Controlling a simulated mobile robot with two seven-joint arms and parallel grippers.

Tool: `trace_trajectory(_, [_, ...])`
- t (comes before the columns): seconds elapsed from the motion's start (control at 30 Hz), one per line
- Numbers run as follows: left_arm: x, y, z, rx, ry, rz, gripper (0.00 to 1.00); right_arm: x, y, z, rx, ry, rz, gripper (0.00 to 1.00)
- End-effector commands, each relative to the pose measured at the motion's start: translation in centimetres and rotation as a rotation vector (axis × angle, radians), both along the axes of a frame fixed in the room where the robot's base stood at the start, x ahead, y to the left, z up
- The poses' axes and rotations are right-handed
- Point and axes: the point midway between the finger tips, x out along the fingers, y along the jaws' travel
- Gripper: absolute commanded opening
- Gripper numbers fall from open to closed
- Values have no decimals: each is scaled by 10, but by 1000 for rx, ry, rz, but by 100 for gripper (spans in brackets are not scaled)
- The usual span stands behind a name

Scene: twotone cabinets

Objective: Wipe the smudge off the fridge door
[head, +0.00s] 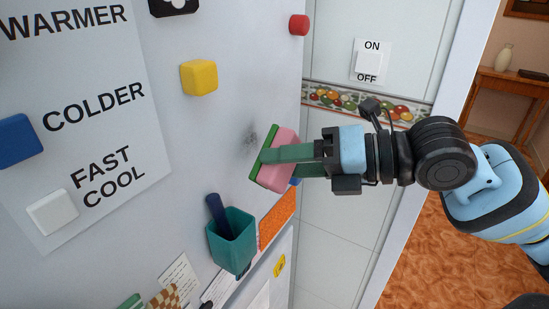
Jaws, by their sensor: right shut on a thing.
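The fridge door (180,140) fills the left half of the head view. A faint grey smudge (250,139) shows on the door, just left of and above the sponge. My right gripper (268,154) comes in from the right and is shut on a pink sponge (284,143) with a green scouring side. The green side faces the door, close to it beside the smudge; I cannot tell whether it touches. Part of the sponge is hidden by the gripper fingers. My left gripper is not in view.
A teal cup (231,241) with a dark marker is on the door below the sponge, near an orange note (277,219). Yellow (199,78) and red (299,25) magnets sit above. A labelled sheet (120,130) is at left. A light switch (369,62) is on the wall behind.

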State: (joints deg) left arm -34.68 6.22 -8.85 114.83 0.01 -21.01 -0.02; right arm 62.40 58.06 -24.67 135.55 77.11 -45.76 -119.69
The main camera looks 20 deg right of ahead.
Motion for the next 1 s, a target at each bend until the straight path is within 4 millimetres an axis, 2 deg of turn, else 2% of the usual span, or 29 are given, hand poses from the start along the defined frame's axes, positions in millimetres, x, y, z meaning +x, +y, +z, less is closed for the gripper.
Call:
trace_trajectory(0.17, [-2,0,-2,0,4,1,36,-7,-5,-1,-2,1,1,36])
trace_trajectory(0.57, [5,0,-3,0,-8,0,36,-11,-8,-1,-2,0,0,36])
trace_trajectory(0.8, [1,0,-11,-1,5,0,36,-26,-20,-3,-4,2,-1,36])
trace_trajectory(1.0, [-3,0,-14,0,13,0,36,-31,-24,0,-2,0,0,36])
